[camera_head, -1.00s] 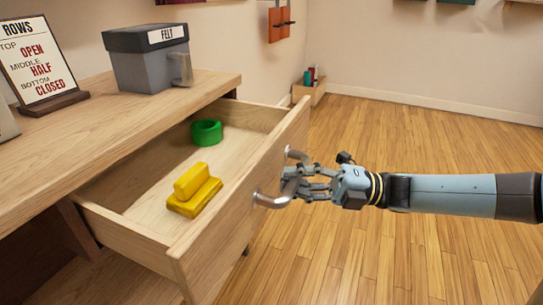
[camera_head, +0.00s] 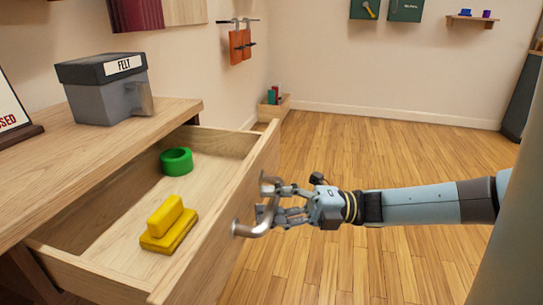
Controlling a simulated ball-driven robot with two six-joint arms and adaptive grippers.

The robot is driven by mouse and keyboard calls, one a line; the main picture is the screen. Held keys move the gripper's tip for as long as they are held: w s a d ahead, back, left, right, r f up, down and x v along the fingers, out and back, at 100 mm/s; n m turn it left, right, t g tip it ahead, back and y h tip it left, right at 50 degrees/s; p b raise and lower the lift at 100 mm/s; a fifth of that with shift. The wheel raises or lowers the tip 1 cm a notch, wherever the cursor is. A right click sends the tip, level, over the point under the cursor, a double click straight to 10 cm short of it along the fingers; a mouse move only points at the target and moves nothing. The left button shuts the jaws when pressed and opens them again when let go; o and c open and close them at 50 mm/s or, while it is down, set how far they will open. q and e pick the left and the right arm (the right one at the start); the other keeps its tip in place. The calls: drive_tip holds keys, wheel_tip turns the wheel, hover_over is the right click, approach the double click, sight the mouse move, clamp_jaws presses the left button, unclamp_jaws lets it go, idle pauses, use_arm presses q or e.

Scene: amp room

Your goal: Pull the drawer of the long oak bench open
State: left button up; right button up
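The drawer (camera_head: 215,215) of the oak bench (camera_head: 95,160) stands well out from under the bench top. Its metal bar handle (camera_head: 258,228) is on the front panel. My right gripper (camera_head: 277,203) is at the handle, its fingers around the bar and seemingly closed on it. Inside the drawer lie a green ring (camera_head: 176,161) and a yellow block-shaped piece (camera_head: 169,226). My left gripper is not in view.
A small wooden box (camera_head: 274,112) with items stands by the wall. The wooden floor (camera_head: 400,150) right of the drawer is clear.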

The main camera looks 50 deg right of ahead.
drive_tip(key=v, duration=1.2)
idle(0.3)
